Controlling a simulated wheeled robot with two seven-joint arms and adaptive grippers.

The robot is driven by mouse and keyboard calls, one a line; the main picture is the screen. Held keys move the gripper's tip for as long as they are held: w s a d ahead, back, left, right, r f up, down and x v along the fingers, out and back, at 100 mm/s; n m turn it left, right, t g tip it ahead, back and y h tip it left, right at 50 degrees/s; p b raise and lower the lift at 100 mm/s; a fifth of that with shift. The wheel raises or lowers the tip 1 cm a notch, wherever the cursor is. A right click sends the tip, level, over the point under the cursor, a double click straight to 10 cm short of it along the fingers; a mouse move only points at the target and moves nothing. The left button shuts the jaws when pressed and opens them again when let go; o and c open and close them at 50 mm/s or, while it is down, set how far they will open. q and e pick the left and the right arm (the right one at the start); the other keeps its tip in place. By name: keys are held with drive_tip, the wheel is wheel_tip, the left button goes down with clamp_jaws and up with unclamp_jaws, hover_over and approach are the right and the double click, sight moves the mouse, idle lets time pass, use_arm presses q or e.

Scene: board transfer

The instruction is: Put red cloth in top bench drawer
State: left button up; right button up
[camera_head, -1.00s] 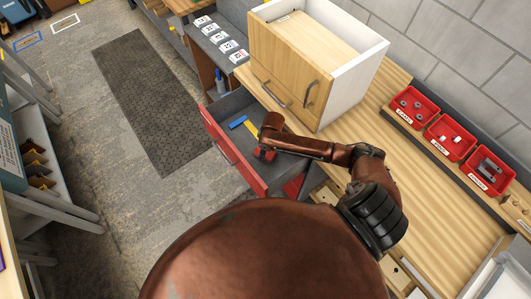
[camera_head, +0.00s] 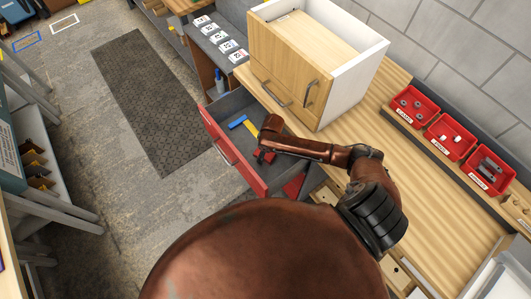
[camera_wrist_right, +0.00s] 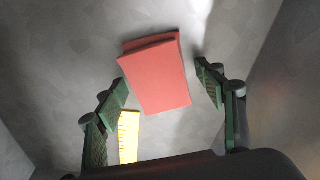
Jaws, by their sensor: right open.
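The red cloth (camera_wrist_right: 160,75) lies folded on the grey drawer floor in the right wrist view, between my spread fingers and apart from both. My right gripper (camera_wrist_right: 163,85) is open just above it. In the head view my right gripper (camera_head: 265,157) reaches down inside the open bench drawer with the red front (camera_head: 230,151); a small bit of red shows by its fingers. My left gripper is not in view.
A blue-handled tool (camera_head: 238,122) and a yellow ruler (camera_wrist_right: 129,138) lie in the drawer. The wooden cabinet (camera_head: 290,60) stands on the bench (camera_head: 380,125) above it. Red bins (camera_head: 449,139) line the bench's back. Floor left of the drawer is clear.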

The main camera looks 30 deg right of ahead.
sight(268, 155)
wheel_tip(268, 155, up, 12)
drive_tip(key=s+p, duration=0.1)
drive_tip(key=p, duration=0.1)
drive_tip(key=shift+d+r, duration=0.15)
drive_tip(key=shift+d, duration=0.15)
drive_tip(key=shift+s, duration=0.1)
drive_tip(key=shift+c, duration=0.2)
idle(0.9)
